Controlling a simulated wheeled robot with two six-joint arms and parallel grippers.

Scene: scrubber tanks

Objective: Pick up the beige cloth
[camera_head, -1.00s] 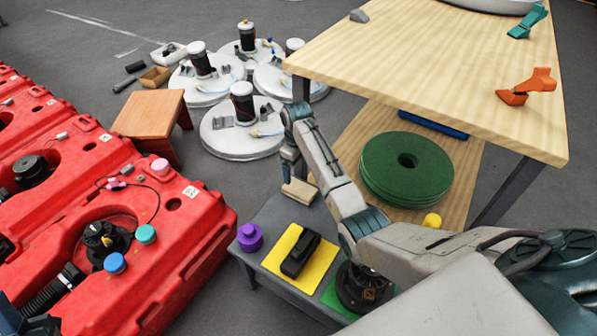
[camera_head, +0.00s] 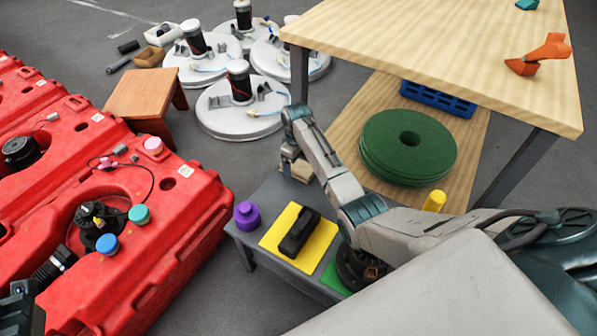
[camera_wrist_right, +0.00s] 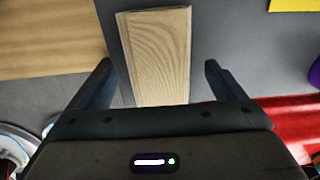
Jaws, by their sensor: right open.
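A beige rectangular piece with a wood-like grain (camera_wrist_right: 155,35) lies at the far left corner of the grey low table; it is the likeliest match for the beige cloth, though I cannot tell its material. In the head view it shows only partly (camera_head: 299,171), behind my right wrist. My right gripper (camera_wrist_right: 158,68) is open, with one finger on each side of the piece's near end in the wrist view. I cannot tell whether the fingers touch it. A dark part at the lower left edge of the head view looks like my left gripper (camera_head: 22,302); its jaws are unclear.
The grey table (camera_head: 268,205) also holds a purple knobbed object (camera_head: 247,215) and a black object (camera_head: 298,233) on a yellow mat (camera_head: 322,243). Red tanks (camera_head: 185,235) stand left. A wooden shelf unit (camera_head: 430,60) with green discs (camera_head: 400,150) stands right. White round lids (camera_head: 225,118) lie behind.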

